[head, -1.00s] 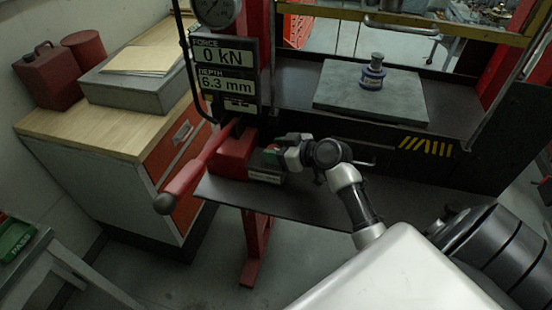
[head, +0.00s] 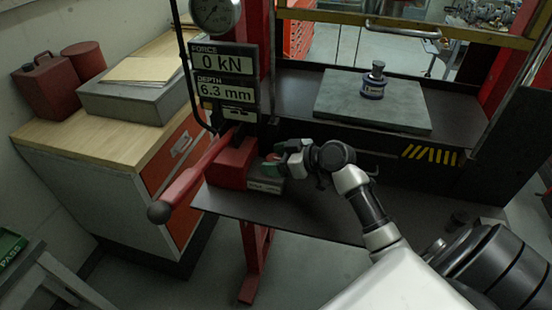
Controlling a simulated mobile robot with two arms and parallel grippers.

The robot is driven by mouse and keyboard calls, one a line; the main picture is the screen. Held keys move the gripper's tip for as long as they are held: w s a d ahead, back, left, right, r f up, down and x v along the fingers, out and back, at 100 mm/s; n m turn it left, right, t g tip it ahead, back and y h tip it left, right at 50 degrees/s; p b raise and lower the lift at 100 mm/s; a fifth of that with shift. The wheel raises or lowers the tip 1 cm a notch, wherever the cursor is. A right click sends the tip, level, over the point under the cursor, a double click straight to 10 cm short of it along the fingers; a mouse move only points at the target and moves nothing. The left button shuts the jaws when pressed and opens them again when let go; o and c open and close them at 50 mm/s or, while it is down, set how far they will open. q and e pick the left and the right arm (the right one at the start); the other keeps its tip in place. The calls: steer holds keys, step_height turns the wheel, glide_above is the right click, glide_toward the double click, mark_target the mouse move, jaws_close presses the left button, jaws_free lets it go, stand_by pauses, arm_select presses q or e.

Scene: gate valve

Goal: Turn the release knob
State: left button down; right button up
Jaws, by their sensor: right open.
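The red hand pump (head: 232,165) sits on the dark shelf of the press, with a long red lever ending in a dark ball at lower left. A grey valve block (head: 266,184) is at its right end. A small reddish part, which may be the release knob (head: 271,157), shows just above this block, mostly hidden by my gripper. My right gripper (head: 274,159) is open at the block, with its fingers close around or beside that part; I cannot tell whether they touch it. My left gripper is out of view.
A display (head: 225,78) reads 0 kN and 6.3 mm, below a gauge (head: 214,12). A wooden-topped cabinet (head: 85,142) stands left. The shelf in front of the block is clear.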

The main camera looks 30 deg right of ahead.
steer(key=shift+s+d, duration=0.1)
steer(key=shift+s+d, duration=0.15)
steer(key=shift+s, duration=0.05)
steer(key=b+v, duration=0.3)
steer(key=v, duration=0.7)
steer(key=shift+r, duration=0.2)
